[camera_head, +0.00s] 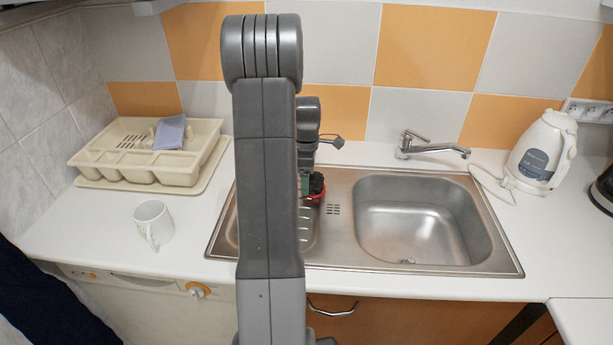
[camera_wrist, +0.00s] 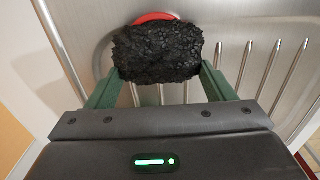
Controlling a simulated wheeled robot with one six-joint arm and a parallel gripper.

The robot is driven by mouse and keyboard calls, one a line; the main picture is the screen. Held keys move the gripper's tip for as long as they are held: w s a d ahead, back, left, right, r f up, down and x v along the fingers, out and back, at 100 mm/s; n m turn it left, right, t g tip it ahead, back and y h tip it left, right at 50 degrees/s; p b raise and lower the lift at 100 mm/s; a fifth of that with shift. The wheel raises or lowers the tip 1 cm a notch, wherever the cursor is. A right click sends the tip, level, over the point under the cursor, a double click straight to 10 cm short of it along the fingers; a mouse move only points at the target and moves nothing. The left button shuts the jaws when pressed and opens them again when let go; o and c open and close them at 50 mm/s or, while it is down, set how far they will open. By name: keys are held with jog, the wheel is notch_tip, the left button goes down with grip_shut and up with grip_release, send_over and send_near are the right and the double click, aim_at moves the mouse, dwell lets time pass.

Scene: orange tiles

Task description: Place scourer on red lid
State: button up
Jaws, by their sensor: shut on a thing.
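A black, rough scourer (camera_wrist: 158,52) is held between the two green fingers of my gripper (camera_wrist: 158,80) in the wrist view. A red lid (camera_wrist: 153,17) shows as a curved rim just past the scourer, which covers most of it. The lid lies on the ribbed steel drainboard. In the head view the dark scourer (camera_head: 317,184) sits directly above or on the red lid (camera_head: 316,196), partly hidden by my arm. I cannot tell whether the scourer touches the lid.
The steel sink basin (camera_head: 415,225) is right of the drainboard, with a faucet (camera_head: 432,147) behind it. A white kettle (camera_head: 541,153) stands at the right. A white mug (camera_head: 153,223) and a beige cutlery tray (camera_head: 113,174) holding a greyish cloth (camera_head: 170,132) are at the left.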

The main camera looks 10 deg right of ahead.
jog(key=shift+f, duration=0.2)
jog(key=o, duration=1)
jog(key=shift+c, duration=0.2)
jog(key=shift+r, duration=0.1)
notch_tip(320, 180, up, 12)
jog(key=shift+b, duration=0.4)
jog(key=shift+r, duration=0.1)
